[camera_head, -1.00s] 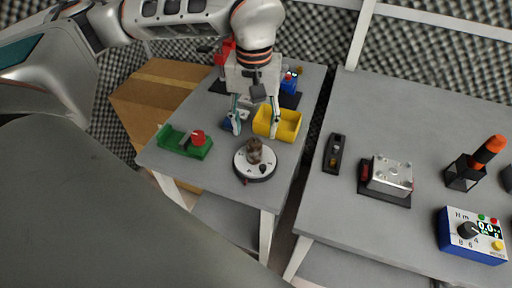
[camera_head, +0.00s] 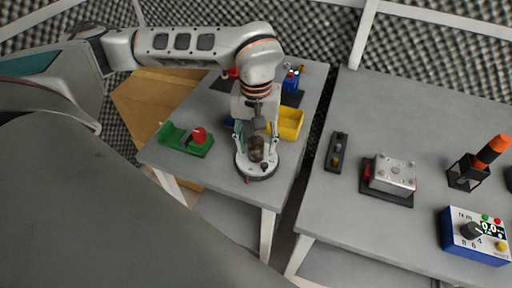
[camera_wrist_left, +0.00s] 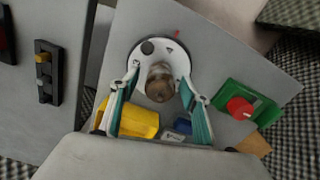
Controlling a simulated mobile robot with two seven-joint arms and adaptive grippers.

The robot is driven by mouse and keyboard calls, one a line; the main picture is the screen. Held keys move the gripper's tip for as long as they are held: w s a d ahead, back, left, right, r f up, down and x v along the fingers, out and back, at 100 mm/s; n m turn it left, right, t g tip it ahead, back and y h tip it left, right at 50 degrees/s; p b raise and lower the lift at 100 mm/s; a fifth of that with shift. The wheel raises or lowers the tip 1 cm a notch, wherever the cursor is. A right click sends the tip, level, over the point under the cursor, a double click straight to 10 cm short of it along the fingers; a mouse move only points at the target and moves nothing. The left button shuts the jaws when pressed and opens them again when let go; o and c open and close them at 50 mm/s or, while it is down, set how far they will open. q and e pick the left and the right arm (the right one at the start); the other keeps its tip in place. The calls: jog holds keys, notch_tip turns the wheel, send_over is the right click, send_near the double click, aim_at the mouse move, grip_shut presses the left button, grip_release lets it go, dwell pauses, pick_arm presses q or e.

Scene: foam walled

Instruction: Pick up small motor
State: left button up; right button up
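The small motor (camera_head: 256,147), a brownish cylinder, stands on a round white dial-like plate with a dark rim (camera_head: 257,170) on the left table. My left gripper (camera_head: 256,150) is lowered over it with its fingers apart, one on each side of the motor. In the left wrist view the motor (camera_wrist_left: 160,82) sits between the open fingertips (camera_wrist_left: 164,80), with a visible gap on both sides. The plate (camera_wrist_left: 177,57) shows around it there. My right gripper is not in view.
A yellow bin (camera_head: 290,124) stands just behind and right of the gripper. A green fixture with a red knob (camera_head: 187,140) is at the left. A second table on the right holds a metal block (camera_head: 392,173) and a blue meter box (camera_head: 474,236).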

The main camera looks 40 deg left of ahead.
pick_arm(q)
grip_shut()
jog(key=shift+r, duration=0.15)
